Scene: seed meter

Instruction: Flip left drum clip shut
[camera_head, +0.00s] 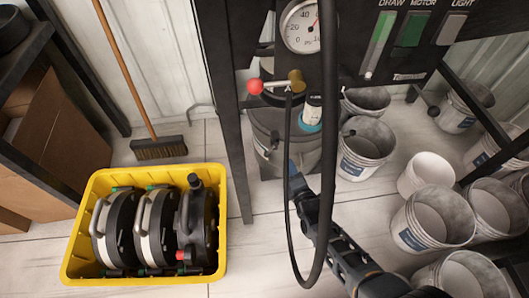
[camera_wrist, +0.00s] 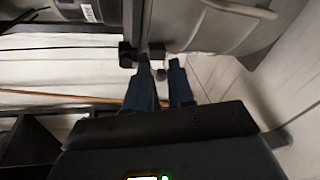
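A grey drum (camera_head: 268,150) stands under the gauge panel in the head view. Its curved grey side (camera_wrist: 210,30), with a wire handle, fills the top of the wrist view. Small black clip-like parts (camera_wrist: 128,55) sit at the drum's lower edge, just ahead of my fingers. I cannot tell whether the left clip is open or shut. My gripper (camera_wrist: 163,66) has its two dark fingers a little apart, with nothing seen between them. The fingertips are close to the black parts; contact is unclear. In the head view my arm reaches toward the drum's lower right side.
A black hose (camera_head: 326,150) hangs in front of the drum and my arm. A yellow crate (camera_head: 75,240) with three drum-like units stands at left. Several buckets crowd the right. A broom (camera_head: 158,148) leans behind.

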